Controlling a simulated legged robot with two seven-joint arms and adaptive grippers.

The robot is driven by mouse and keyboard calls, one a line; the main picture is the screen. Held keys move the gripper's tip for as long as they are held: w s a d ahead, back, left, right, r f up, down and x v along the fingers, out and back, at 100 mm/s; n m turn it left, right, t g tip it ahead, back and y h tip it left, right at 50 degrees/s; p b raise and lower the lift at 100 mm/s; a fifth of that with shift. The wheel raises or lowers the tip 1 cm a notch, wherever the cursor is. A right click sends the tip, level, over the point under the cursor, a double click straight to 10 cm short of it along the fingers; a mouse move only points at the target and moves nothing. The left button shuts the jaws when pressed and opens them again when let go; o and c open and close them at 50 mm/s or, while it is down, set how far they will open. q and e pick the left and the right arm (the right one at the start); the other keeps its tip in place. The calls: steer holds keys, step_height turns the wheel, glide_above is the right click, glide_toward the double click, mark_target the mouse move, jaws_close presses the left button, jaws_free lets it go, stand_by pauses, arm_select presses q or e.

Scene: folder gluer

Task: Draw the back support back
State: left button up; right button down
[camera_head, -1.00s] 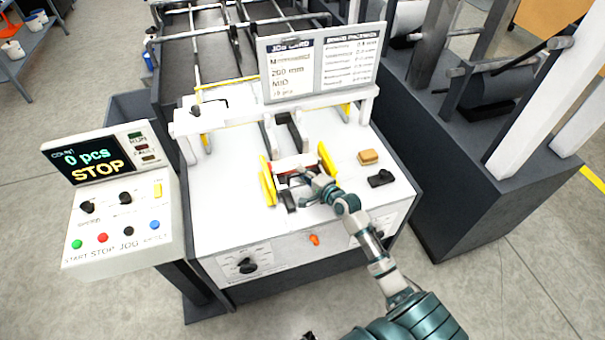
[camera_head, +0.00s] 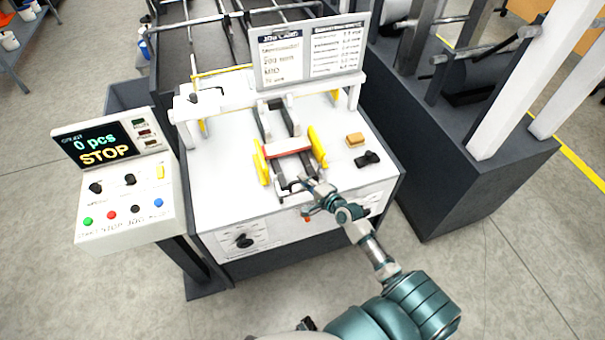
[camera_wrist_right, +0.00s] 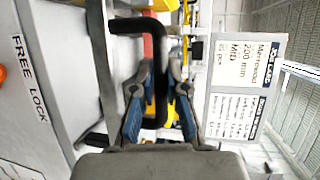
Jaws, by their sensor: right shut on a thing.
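The back support shows in the head view as a dark frame with a black U-shaped handle (camera_head: 284,187) at its near end, between two yellow side guides (camera_head: 261,163). A red bar (camera_head: 288,152) crosses between the guides. My right gripper (camera_head: 306,190) is at the handle, close to the machine's front edge. In the right wrist view the handle (camera_wrist_right: 150,29) passes between the blue-padded fingers of my right gripper (camera_wrist_right: 160,95), which is shut on it. The fingers hide part of the handle in the head view. My left gripper is not in view.
A control panel (camera_head: 122,180) showing STOP stands at the left. A job card (camera_head: 308,52) stands behind the guides. A tan block (camera_head: 355,140) and a black knob (camera_head: 367,158) lie right of them. A dark machine base (camera_head: 450,180) is farther right.

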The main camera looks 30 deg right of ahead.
steer(key=shift+s+a+f, duration=0.1)
steer(key=shift+f, duration=0.35)
steer(key=c, duration=1.2)
jaws_free()
steer(key=shift+r, duration=0.2)
steer(key=v, duration=1.2)
steer(key=shift+f, duration=0.1)
